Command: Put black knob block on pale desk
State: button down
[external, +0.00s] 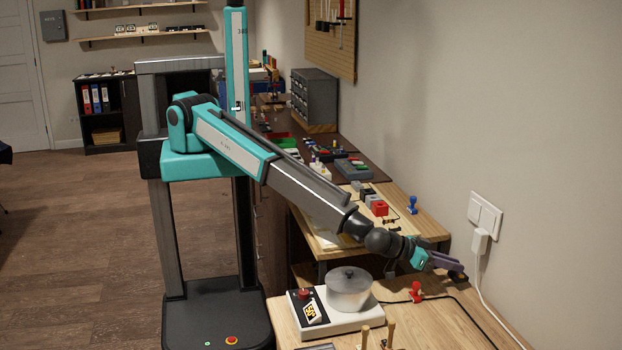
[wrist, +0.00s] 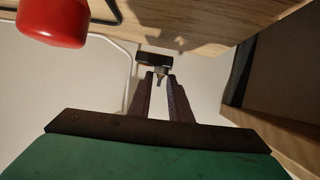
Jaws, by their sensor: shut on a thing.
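My gripper (external: 450,268) reaches out to the right near the wall, over the back edge of the near pale wooden desk (external: 455,325). It is shut on a small dark block, the black knob block (external: 460,278). In the wrist view, the fingertips of my gripper (wrist: 160,85) close on the grey stem of the black knob block (wrist: 154,59), whose dark body lies beyond the tips. Whether the block touches any surface is hard to tell. A second pale wooden desk (external: 432,226) stands farther back.
A white hotplate (external: 340,318) with a grey pot (external: 349,290) stands on the near desk. A red object (external: 416,292) and a black cable lie by my gripper. Grey and red blocks (external: 378,207) and a blue stamp-like piece (external: 412,204) crowd the farther desk. A wall socket (external: 486,215) is at right.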

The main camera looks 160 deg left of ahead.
notch_tip(320, 180, down, 2)
jog(key=shift+f+p, duration=0.1)
jog(key=shift+p, duration=0.3)
jog(key=shift+f, duration=0.1)
jog(key=shift+f+b, duration=0.15)
jog(key=shift+b, duration=0.2)
jog(key=c, duration=1.6)
grip_release()
jog(key=shift+r+p, duration=0.25)
jog(key=shift+p, duration=0.2)
jog(key=shift+s+d+b, duration=0.1)
jog(key=shift+d+b, duration=0.25)
jog(key=b+v, duration=0.3)
jog(key=v, duration=0.5)
jog(key=shift+s+d+b, duration=0.1)
jog(key=shift+b, duration=0.2)
jog(key=shift+b+v, duration=0.5)
jog(key=shift+v, duration=1.05)
